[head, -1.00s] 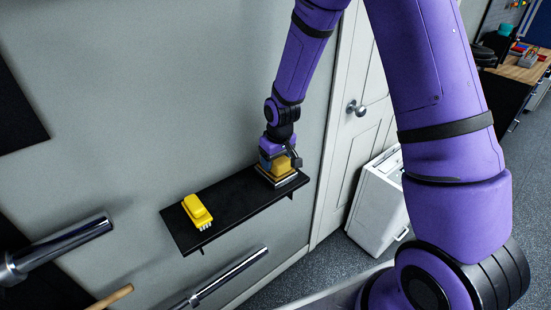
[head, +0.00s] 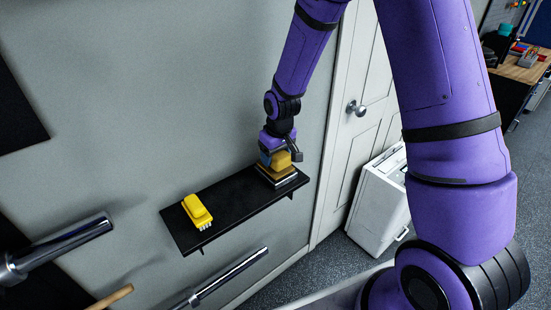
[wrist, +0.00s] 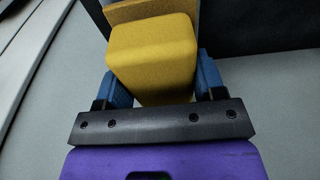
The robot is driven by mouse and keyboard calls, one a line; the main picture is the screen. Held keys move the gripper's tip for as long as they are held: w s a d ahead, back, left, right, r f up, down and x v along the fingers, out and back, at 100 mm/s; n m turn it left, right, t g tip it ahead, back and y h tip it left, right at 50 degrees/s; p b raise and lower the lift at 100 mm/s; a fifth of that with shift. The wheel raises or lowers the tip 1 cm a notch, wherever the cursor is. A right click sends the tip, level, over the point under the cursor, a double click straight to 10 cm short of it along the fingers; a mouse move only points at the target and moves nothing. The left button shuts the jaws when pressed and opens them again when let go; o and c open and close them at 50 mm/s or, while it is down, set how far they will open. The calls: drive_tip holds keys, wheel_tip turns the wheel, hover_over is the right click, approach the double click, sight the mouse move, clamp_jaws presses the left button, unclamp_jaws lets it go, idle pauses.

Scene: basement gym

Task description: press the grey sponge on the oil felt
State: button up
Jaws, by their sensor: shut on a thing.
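My gripper (head: 277,158) is at the right end of the black wall shelf, pointing down, with its blue fingers shut on a mustard-yellow block (head: 283,159). The block looks yellow, not grey, and no grey sponge shows. In the wrist view the block (wrist: 152,60) sits between both fingers. Right below it is a flat tan-brown pad (wrist: 152,12), which looks like the oil felt, in a metal-edged tray (head: 287,183). The block covers much of the pad. I cannot tell whether block and pad touch.
A yellow brush (head: 197,209) with white bristles lies on the left part of the shelf (head: 230,208). The shelf between brush and tray is clear. The grey wall is close behind. A white door (head: 350,80) stands to the right, and metal bars (head: 60,247) jut out at lower left.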

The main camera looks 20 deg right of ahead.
drive_tip(key=shift+r, duration=2.5)
